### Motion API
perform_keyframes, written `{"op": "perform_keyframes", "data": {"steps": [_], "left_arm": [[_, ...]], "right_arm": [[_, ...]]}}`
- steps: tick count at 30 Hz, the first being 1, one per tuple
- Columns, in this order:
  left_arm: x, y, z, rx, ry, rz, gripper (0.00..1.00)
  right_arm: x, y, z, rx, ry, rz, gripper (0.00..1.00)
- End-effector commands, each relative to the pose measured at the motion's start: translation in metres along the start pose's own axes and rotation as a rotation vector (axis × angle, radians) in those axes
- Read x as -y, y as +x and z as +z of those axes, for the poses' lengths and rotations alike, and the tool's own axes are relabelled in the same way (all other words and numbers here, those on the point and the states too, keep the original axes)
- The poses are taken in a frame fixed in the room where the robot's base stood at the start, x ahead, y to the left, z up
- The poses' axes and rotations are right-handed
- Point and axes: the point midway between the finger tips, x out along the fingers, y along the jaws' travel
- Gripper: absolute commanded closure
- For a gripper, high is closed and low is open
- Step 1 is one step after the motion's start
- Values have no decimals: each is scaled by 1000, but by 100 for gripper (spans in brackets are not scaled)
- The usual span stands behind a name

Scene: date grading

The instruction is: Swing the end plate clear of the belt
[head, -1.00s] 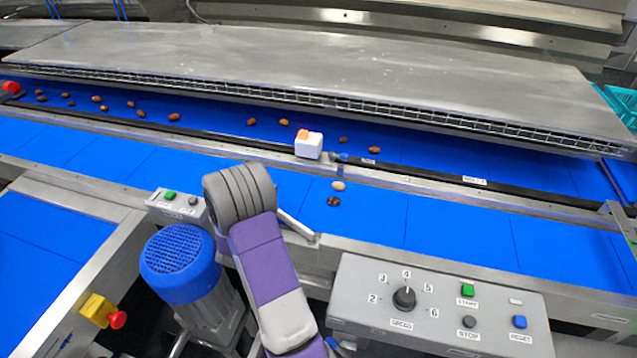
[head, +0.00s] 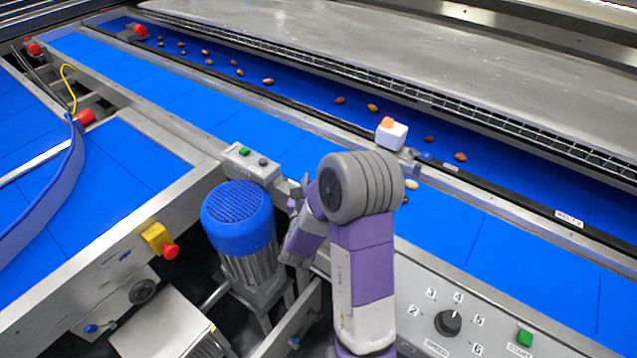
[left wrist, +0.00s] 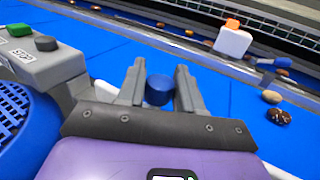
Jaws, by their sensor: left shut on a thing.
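My left gripper (head: 298,193) is beside the near edge of the blue belt (head: 185,97), just right of a small button box. In the left wrist view its two fingers (left wrist: 160,84) are closed on a blue knob (left wrist: 157,92). A pale bar (left wrist: 106,90) shows just left of the fingers; I cannot tell whether it is the end plate. My arm hides much of this spot in the head view. My right gripper is in neither view.
The button box (head: 252,164) and a blue-capped motor (head: 238,220) stand left of my arm. A speed-dial panel (head: 470,325) is at lower right. A white block (head: 391,135) sits on the divider between belts. Several dates (head: 268,81) lie on the far belt.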

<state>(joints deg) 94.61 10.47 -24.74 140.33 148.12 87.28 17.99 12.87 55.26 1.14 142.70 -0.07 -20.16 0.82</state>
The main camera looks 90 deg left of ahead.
Motion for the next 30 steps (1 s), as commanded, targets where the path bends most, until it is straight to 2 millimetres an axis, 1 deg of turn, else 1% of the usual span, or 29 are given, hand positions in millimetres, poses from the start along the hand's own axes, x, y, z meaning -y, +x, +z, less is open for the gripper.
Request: {"op": "perform_keyframes", "data": {"steps": [7, 8, 9, 11, 21, 23, 27, 30], "left_arm": [[-2, -2, -1, -5, -1, 7, 100], [-2, -2, -1, -5, -1, 7, 60], [-2, -2, -1, -5, -1, 7, 54], [-2, -1, -1, -5, -1, 6, 45], [-1, -3, -1, -4, -1, 3, 44], [-1, -8, -1, -5, 0, 4, 44], [-1, -30, -1, -6, -2, 6, 44], [-1, -28, 2, -11, -3, 1, 44]], "right_arm": [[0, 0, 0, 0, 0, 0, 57], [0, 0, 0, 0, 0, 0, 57], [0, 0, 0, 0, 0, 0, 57], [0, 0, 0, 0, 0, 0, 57], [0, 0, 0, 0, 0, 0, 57], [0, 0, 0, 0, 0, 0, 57], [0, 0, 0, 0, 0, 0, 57], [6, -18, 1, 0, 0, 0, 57]]}}
